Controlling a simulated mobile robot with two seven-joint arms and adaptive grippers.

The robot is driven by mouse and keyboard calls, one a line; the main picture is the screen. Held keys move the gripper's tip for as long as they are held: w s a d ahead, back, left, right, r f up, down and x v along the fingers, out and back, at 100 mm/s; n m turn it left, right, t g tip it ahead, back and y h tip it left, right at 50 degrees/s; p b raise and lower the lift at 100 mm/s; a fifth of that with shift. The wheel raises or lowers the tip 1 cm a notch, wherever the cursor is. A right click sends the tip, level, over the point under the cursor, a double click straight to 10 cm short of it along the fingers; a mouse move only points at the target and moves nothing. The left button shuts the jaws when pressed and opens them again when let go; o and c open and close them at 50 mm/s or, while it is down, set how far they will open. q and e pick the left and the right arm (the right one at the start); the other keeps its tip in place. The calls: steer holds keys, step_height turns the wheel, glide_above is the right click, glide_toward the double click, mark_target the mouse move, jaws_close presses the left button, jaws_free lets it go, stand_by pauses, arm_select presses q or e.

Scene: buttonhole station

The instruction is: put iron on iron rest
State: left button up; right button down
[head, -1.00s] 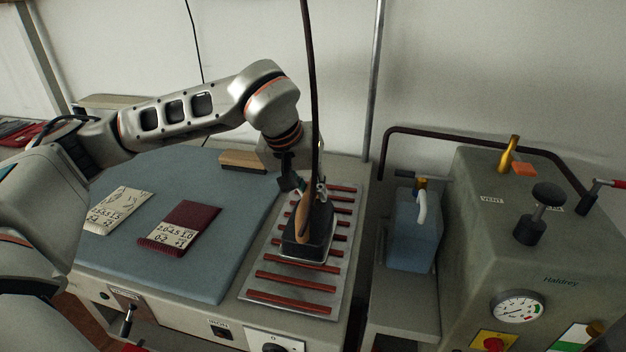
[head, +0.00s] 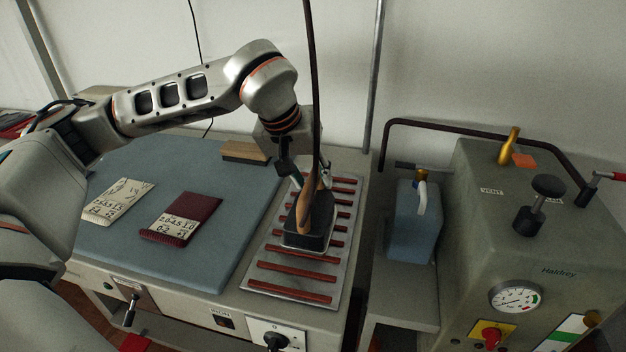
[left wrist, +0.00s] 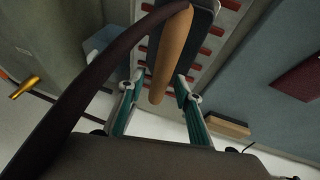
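The iron (head: 308,235), with a dark body and a tan handle, sits on the iron rest (head: 258,277), a pale metal plate with several red-brown bars. Its sole appears flat on the bars. My left gripper (head: 309,178) is at the far end of the handle. In the left wrist view, my left gripper's teal fingers (left wrist: 159,88) are spread on either side of the tan handle (left wrist: 170,52), with visible gaps; the iron body shows at the top edge. My right gripper is not in view.
A blue-grey padded board (head: 215,265) lies left of the rest, with two labelled cloth pieces (head: 185,218) and a wooden block (head: 245,151). A dark cable (head: 312,80) hangs to the iron. A blue tank (head: 412,225) and a grey boiler (head: 465,250) stand to the right.

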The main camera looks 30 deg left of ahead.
arm_select(q)
steer(key=d+p+v, duration=0.1)
steer(key=v, duration=0.9)
steer(key=shift+a+r, duration=0.3)
steer(key=shift+a, duration=0.2)
steer(key=shift+s, duration=0.1)
